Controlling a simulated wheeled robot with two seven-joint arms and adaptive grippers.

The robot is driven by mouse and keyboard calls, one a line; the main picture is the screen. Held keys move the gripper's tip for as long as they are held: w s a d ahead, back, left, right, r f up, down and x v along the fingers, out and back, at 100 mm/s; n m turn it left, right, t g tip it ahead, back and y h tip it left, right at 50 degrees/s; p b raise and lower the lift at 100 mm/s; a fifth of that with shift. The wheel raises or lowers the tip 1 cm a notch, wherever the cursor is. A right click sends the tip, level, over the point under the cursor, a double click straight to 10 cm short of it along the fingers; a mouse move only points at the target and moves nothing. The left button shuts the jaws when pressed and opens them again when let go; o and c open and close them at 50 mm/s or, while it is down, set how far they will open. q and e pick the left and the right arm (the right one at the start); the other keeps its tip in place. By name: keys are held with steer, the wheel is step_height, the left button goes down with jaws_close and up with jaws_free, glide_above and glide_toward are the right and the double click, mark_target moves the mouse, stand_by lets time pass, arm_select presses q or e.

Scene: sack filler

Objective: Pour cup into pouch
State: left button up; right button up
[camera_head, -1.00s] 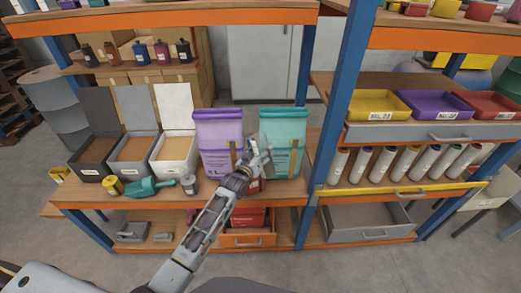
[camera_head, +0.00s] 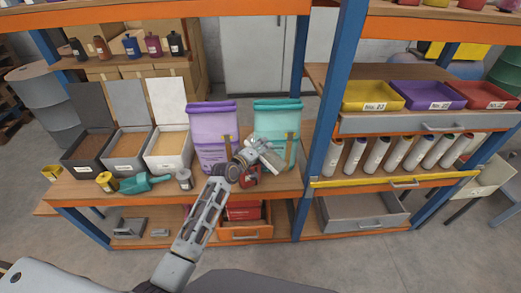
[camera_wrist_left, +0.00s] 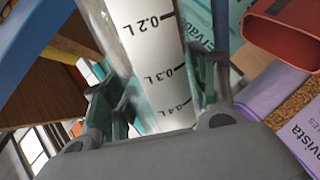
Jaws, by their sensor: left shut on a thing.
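My left gripper (camera_head: 252,158) is shut on a clear measuring cup (camera_head: 268,157) in front of the pouches in the head view. The cup looks tilted, and its contents are hard to make out. In the left wrist view the cup (camera_wrist_left: 155,70) shows litre marks and lies between the fingers (camera_wrist_left: 160,95). The purple pouch (camera_head: 208,130) and the teal pouch (camera_head: 278,122) stand side by side on the shelf. The cup overlaps the lower front of the teal pouch. Whether it touches is unclear. My right gripper is not in view.
Three open bins, dark (camera_head: 88,150), grey (camera_head: 128,145) and white (camera_head: 167,150), stand left of the pouches. A teal scoop (camera_head: 147,183) and small cans lie in front. A red object (camera_head: 249,180) is below my gripper. A blue post (camera_head: 333,110) stands right of the teal pouch.

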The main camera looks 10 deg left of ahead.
arm_select(q)
steer(key=shift+f+n+b, duration=0.6)
steer(key=shift+f+b, duration=0.05)
steer(key=shift+f, duration=0.1)
steer(key=shift+w+a+f+n+g+h, duration=0.1)
steer(key=shift+f+n+g+h, duration=0.2)
steer(key=shift+f+n+h, duration=0.1)
steer(key=shift+a+f+n, duration=0.15)
steer(key=shift+f+n, duration=0.35)
steer(key=shift+f, duration=0.25)
steer(key=shift+w+a+r+n+g+h+p, duration=0.15)
steer(key=shift+a+r+n+g+h+p, duration=0.1)
steer(key=shift+r+n+h+p, duration=0.25)
steer(key=shift+w+a+r+n+g+h+p, duration=0.2)
steer(key=shift+n+h+p, duration=0.1)
steer(key=shift+n, duration=0.3)
steer(key=shift+w+a+r+n+g+h+p, duration=0.2)
steer(key=shift+a+n+h+p, duration=0.15)
steer(key=shift+n, duration=0.25)
steer(key=shift+w+a+r+n+g+h+p, duration=0.1)
steer(key=shift+a+r+n+h+p, duration=0.15)
steer(key=shift+n, duration=0.35)
steer(key=shift+w+a+f+n+h, duration=0.1)
steer(key=shift+w+a+n+h, duration=0.2)
steer(key=shift+a+n, duration=0.4)
steer(key=shift+d, duration=0.15)
